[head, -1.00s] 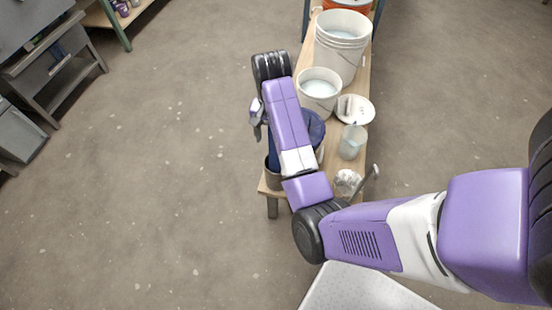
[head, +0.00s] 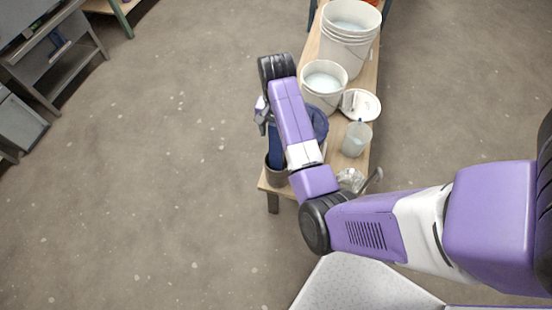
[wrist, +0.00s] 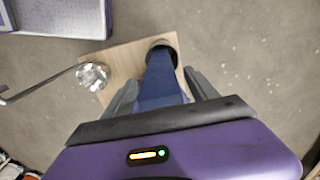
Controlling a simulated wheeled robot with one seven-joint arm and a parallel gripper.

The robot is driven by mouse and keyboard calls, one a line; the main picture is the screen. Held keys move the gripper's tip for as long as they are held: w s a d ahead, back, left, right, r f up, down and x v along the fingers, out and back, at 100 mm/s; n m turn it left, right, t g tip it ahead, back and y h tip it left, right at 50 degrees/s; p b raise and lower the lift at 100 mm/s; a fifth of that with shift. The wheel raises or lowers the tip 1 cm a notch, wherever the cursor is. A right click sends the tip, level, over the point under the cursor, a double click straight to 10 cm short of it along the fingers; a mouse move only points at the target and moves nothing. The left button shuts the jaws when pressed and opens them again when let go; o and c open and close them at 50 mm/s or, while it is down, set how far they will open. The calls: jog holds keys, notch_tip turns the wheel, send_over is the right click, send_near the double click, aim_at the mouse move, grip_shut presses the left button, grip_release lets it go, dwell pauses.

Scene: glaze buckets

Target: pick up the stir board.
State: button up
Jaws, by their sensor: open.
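The stir board, a long blue board (head: 275,148), stands in a dark grey pot (head: 277,178) at the near left corner of the bench. In the wrist view the board (wrist: 160,80) rises from the pot (wrist: 162,45) towards my gripper. My gripper (wrist: 160,82) is open, with one grey finger on each side of the board. In the head view my gripper (head: 262,116) is by the upper part of the board, and my forearm hides part of it. I cannot tell whether the fingers touch the board.
The wooden bench (head: 312,163) also holds a blue bucket (head: 320,122), a white bucket (head: 324,83), stacked white buckets (head: 350,40), a white dish (head: 368,105), a clear jug (head: 355,139) and a shiny silvery item (head: 350,179). Open floor lies left of the bench.

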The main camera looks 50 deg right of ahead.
aim_at(275, 148)
jog(key=shift+f, duration=1.5)
jog(key=shift+c, duration=0.5)
grip_shut()
jog(key=shift+r, duration=0.1)
